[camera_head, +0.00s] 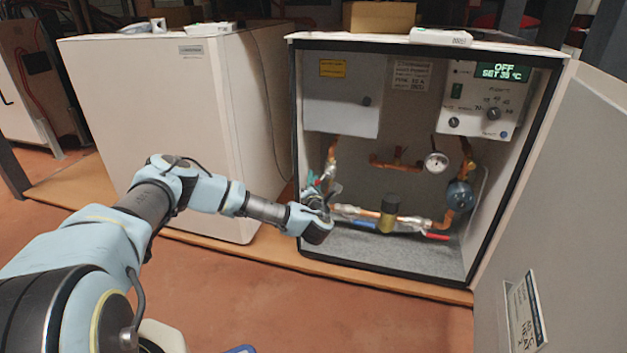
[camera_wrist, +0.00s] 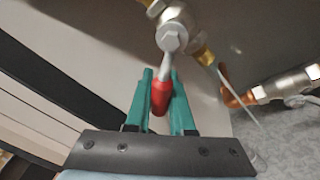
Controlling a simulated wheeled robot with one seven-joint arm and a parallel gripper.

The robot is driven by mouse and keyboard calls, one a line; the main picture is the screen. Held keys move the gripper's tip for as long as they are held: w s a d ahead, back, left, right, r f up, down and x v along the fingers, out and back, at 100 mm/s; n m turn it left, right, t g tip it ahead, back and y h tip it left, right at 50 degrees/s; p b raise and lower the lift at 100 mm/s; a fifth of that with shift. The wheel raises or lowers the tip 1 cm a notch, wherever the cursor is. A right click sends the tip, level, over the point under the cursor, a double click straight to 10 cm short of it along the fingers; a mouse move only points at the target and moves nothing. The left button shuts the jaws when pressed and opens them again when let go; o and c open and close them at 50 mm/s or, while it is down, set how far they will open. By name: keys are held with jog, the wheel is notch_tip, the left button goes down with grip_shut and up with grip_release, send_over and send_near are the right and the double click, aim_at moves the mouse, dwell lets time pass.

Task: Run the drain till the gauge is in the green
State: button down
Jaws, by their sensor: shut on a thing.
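My gripper (camera_wrist: 162,82) has its green fingers on both sides of the red handle (camera_wrist: 160,99) of a valve lever in the wrist view. It is shut on that handle. The lever joins a metal valve (camera_wrist: 172,38) with a hex nut at the top of the wrist view. In the head view my gripper (camera_head: 316,181) is at the left inside the open cabinet, by the copper pipes, and my wrist partly hides the valve there. The round white gauge (camera_head: 436,162) is at the cabinet's right; its needle and any green zone are too small to read.
The open cabinet (camera_head: 293,120) has its door (camera_head: 560,180) swung out at right. Copper pipes, a brass fitting (camera_head: 388,212) and a red lever (camera_head: 435,236) are nearby. A closed white cabinet (camera_head: 150,110) stands left.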

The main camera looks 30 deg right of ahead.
jog(key=shift+r, duration=0.1)
jog(key=shift+w+a+r+m+t+h+p, duration=0.15)
jog(key=shift+r+m+h+p, duration=0.3)
jog(key=shift+m, duration=0.9)
jog(key=shift+w+a+r+m+t+h+p, duration=0.1)
jog(key=shift+r+m+t+h+p, duration=0.35)
jog(key=shift+m, duration=0.85)
jog(key=shift+w+a+r+m+h+p, duration=0.1)
jog(key=shift+r+m+h+p, duration=0.1)
jog(key=shift+r+m+p, duration=0.85)
jog(key=shift+f+m+b, duration=0.15)
jog(key=shift+m+b, duration=0.25)
jog(key=shift+b, duration=0.1)
jog(key=c, duration=0.8)
grip_release()
jog(key=p+v, duration=0.2)
jog(key=v, duration=0.9)
jog(key=shift+d+f, duration=0.1)
jog(key=shift+d, duration=0.05)
